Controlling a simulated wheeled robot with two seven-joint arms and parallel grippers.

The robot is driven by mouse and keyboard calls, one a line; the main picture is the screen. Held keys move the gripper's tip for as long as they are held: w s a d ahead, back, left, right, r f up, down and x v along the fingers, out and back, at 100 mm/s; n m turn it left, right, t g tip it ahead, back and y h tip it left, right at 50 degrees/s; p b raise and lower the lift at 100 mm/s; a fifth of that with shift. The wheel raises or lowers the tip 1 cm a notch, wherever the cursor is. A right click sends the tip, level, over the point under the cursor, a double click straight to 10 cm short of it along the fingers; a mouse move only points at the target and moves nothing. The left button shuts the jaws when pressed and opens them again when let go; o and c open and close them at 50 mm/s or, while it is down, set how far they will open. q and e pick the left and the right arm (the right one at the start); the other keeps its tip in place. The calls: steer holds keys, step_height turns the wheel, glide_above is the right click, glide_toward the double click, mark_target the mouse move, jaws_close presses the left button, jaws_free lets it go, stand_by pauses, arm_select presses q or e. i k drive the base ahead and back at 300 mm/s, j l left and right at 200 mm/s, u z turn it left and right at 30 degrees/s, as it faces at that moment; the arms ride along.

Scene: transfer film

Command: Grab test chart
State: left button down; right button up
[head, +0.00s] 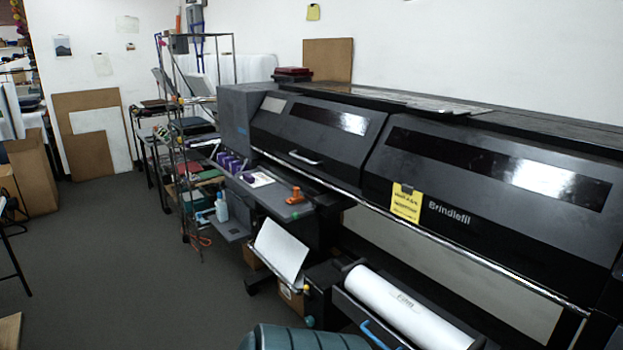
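No sheet can be read clearly as the test chart from here. A yellow sheet with dark print (406,202) hangs from a dark clip on the front of the large black printer (480,190). A blank-looking white sheet (279,248) slopes down below the printer's left end. A small white sheet with a purple patch (256,179) lies on the grey side shelf (275,195), left of an orange tool (295,196). Neither of my grippers is in view.
A white roll marked "Film" (410,310) lies in a black tray at the lower right. A teal ribbed object (300,338) stands at the bottom edge. A wire rack (190,150) stands left of the printer. The grey floor (110,260) at left is mostly clear.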

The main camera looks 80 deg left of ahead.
mark_target(258, 180)
steer(key=u, duration=3.05)
steer(key=i+j+z, duration=0.1)
steer(key=z, duration=0.25)
steer(key=i+j+z, duration=0.1)
steer(key=z, duration=0.3)
steer(key=i+j+z, duration=0.1)
steer(key=z, duration=0.25)
steer(key=i+j+z, duration=0.25)
steer(key=j, duration=0.35)
steer(key=j+z, duration=0.2)
steer(key=j, duration=0.4)
steer(key=i+j+z, duration=0.1)
steer(key=j+z, duration=0.15)
steer(key=j, duration=0.4)
steer(key=i+j, duration=0.1)
steer(key=j, duration=0.8)
steer(key=i+j, duration=0.1)
steer(key=j, duration=0.75)
steer(key=i+j+z, duration=0.1)
steer(key=j, duration=0.8)
